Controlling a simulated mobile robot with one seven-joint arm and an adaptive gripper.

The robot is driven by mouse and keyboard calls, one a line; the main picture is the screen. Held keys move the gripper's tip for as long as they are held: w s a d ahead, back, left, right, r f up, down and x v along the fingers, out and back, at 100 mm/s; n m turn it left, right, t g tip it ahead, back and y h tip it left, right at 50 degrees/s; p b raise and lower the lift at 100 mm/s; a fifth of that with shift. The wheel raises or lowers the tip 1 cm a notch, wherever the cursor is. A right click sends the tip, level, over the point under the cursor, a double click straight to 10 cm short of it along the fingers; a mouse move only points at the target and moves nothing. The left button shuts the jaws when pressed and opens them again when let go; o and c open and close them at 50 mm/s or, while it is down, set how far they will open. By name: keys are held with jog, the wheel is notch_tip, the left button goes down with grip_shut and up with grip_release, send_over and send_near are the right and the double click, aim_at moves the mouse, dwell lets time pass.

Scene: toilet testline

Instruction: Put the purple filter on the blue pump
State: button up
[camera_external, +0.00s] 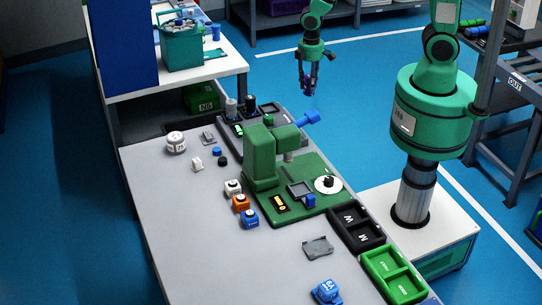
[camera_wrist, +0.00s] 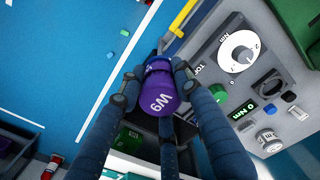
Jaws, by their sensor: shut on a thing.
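The purple filter (camera_wrist: 160,92), a short cylinder with white lettering, is held between the fingers of my gripper (camera_wrist: 158,78) in the wrist view. In the external view my gripper (camera_external: 307,84) hangs at the top, beyond the far part of the bench and above the floor. The filter is mostly hidden by the fingers there. A blue pump-like body (camera_external: 327,291) with white lettering stands at the near end of the bench, far from my gripper. I cannot tell for sure that it is the pump.
The left bench surface is mostly clear. A dial panel (camera_wrist: 238,52) lies right of my gripper.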

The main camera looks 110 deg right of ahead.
notch_tip(320, 180, up, 9)
jog(key=shift+r, duration=0.15)
jog(key=shift+w+a+r, duration=0.1)
jog(key=shift+w+r, duration=0.05)
jog(key=shift+r, duration=0.25)
jog(key=w+a+r+n+p, duration=0.15)
jog(key=w+a+n, duration=0.35)
jog(key=w+a, duration=1.05)
jog(key=w+a+n+p, duration=0.1)
jog(key=w+a+n, duration=0.25)
jog(key=a, duration=0.55)
jog(key=w+a+n, duration=0.2)
jog(key=w+a, duration=0.3)
jog(key=a, duration=0.4)
jog(key=s+a+f+n+p, duration=0.1)
jog(key=a+n, duration=0.3)
jog(key=a, duration=1.5)
jog(key=s+a+f+n+p, duration=0.15)
jog(key=a+n, duration=0.25)
jog(key=a, duration=1.6)
notch_tip(320, 180, down, 10)
jog(key=shift+f, duration=0.15)
